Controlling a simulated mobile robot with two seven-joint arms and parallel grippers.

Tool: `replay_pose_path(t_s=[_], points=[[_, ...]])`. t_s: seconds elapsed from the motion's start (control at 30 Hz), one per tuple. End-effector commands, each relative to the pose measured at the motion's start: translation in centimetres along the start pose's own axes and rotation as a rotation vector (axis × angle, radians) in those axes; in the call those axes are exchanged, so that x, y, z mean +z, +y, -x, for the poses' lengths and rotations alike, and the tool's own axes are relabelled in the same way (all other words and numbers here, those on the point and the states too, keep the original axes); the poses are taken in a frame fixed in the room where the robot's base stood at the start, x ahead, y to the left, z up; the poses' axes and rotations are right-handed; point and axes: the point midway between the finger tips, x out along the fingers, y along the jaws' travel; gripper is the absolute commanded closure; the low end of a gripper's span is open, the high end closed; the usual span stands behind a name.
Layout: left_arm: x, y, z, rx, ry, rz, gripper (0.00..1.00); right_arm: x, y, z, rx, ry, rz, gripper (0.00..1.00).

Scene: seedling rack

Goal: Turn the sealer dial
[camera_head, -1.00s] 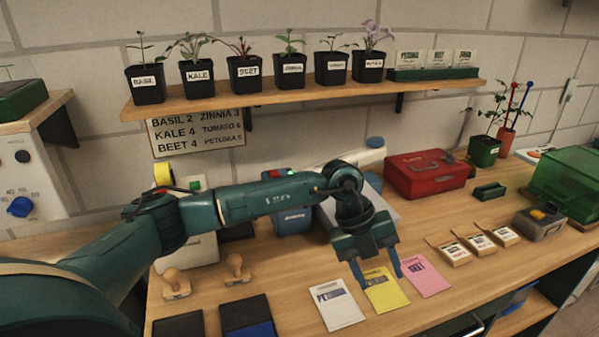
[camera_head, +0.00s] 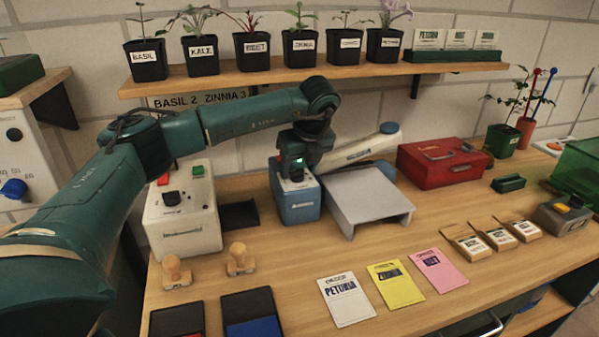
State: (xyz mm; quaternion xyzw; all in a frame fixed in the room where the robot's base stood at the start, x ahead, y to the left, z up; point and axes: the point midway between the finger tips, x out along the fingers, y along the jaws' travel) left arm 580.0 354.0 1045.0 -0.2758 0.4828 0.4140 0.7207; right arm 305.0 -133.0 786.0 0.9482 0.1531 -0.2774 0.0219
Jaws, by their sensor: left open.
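A blue box-shaped device (camera_head: 298,205), apparently the sealer, stands on the bench, with a grey sheet-like platform (camera_head: 368,194) and a long white-and-blue arm (camera_head: 360,149) beside it. A dark knob, apparently the dial, is on its top and partly hidden by my left gripper. My left gripper (camera_head: 297,176) points down right over the top of the blue device. Its jaws are open, around or just above the knob; I cannot tell whether they touch it. My right gripper is not in view.
A white box (camera_head: 182,220) with red and green buttons and a black knob stands to the left. Two wooden stamps (camera_head: 240,260), ink pads and three seed packets (camera_head: 397,285) lie in front. A red cash box (camera_head: 443,165) is to the right. Potted seedlings stand on the shelf (camera_head: 330,80) above.

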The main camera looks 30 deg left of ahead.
Motion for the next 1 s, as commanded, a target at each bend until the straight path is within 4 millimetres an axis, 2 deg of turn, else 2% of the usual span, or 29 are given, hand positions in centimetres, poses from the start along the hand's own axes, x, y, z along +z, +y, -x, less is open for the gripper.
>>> replay_pose_path(t_s=[0.3,0.83,1.0], points=[[0.01,-0.04,-0.33,-0.002,0.000,-0.001,0.47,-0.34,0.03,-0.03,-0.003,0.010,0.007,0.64],[-0.02,-0.05,-0.30,-0.002,0.001,-0.002,0.90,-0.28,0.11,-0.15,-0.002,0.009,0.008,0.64],[-0.03,-0.04,-0.32,-0.004,0.001,-0.007,0.92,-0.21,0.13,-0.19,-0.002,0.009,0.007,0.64]])
